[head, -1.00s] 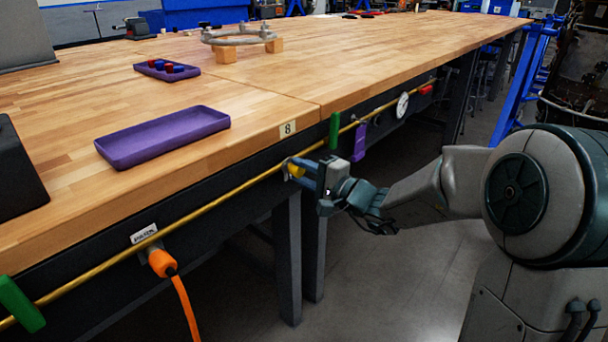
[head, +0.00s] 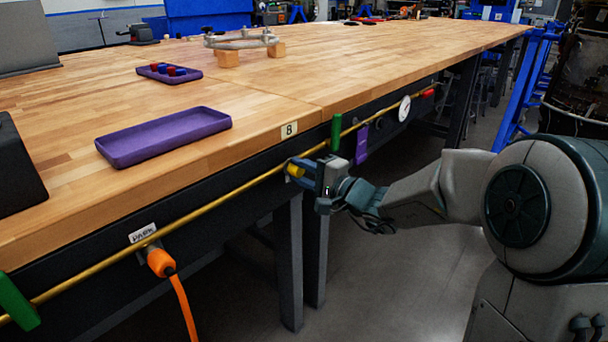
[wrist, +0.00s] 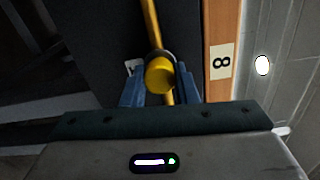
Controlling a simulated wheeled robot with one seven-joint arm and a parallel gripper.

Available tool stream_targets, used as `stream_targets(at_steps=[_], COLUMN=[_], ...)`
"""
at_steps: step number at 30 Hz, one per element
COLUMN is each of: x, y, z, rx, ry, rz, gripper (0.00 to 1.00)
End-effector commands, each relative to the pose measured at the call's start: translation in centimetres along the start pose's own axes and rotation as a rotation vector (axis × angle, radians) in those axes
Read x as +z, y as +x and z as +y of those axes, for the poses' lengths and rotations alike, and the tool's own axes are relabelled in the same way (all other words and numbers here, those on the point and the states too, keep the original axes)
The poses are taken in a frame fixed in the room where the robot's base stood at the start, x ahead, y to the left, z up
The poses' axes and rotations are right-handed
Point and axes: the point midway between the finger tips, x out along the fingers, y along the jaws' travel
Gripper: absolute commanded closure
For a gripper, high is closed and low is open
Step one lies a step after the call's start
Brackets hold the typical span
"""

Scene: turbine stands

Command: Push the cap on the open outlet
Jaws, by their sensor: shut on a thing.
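The yellow cap (wrist: 159,76) is between the two blue fingers of my gripper (wrist: 160,92) in the wrist view. My gripper (head: 296,170) is shut on the cap, at the front side of the workbench, below the number 8 label. In the head view only a bit of the yellow cap (head: 295,170) shows. Behind the cap a pale rim (wrist: 160,54) shows at the brass pipe (wrist: 152,25). The cap hides most of the outlet, and I cannot tell whether the cap is seated on it.
The pipe (head: 215,205) runs along the bench front, with green handles (head: 336,132), a gauge (head: 404,107) and a purple tag (head: 362,145). An orange plug (head: 160,262) with its cable hangs to the left. A purple tray (head: 165,137) lies on the bench top.

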Motion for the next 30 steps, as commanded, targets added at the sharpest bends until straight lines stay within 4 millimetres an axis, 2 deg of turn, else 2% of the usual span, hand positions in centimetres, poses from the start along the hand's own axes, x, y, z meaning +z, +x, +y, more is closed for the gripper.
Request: stream_targets(at_steps=[1, 11, 12, 14, 15, 28, 30], x=[0.26, 0.46, 0.48, 0.46, 0.43, 0.01, -0.03], y=[0.46, 0.61, 0.62, 0.59, 0.55, 0.21, 0.18], z=[-0.18, -0.5, -0.51, -0.5, -0.44, -0.12, -0.14], rx=[-0.008, -0.01, -0.01, -0.01, -0.009, -0.003, -0.003], ry=[-0.004, -0.003, -0.003, -0.003, -0.003, -0.001, -0.001], rz=[-0.007, -0.011, -0.011, -0.011, -0.01, -0.001, 0.0], gripper=[1.0, 1.0, 0.68, 0.52, 0.48, 0.48, 0.41])
